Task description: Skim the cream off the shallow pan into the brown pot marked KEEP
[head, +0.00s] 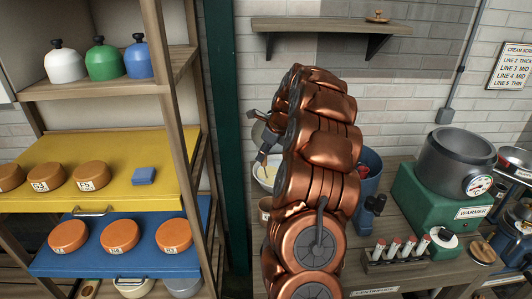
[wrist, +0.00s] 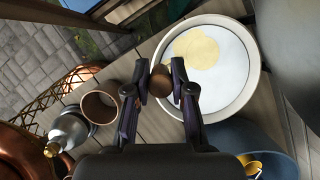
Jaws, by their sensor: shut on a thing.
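The shallow pan (wrist: 252,105) has a pale rim and holds white liquid, with a yellowish cream patch (wrist: 196,48) toward its upper left. In the head view the pan (head: 266,183) is partly hidden behind my arm. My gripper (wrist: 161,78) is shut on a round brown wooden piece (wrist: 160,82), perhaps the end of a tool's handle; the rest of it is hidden. The fingers appear over the pan's left rim. A brown pot (wrist: 88,108), open at the top, stands left of the gripper; no marking on it is readable.
A blue bucket (wrist: 262,140) stands right of the gripper in the wrist view. A metal can (wrist: 70,131) and a copper vessel (wrist: 22,145) stand beyond the brown pot. A green warmer (head: 432,200) and a rack of tubes (head: 395,263) are on the bench at right.

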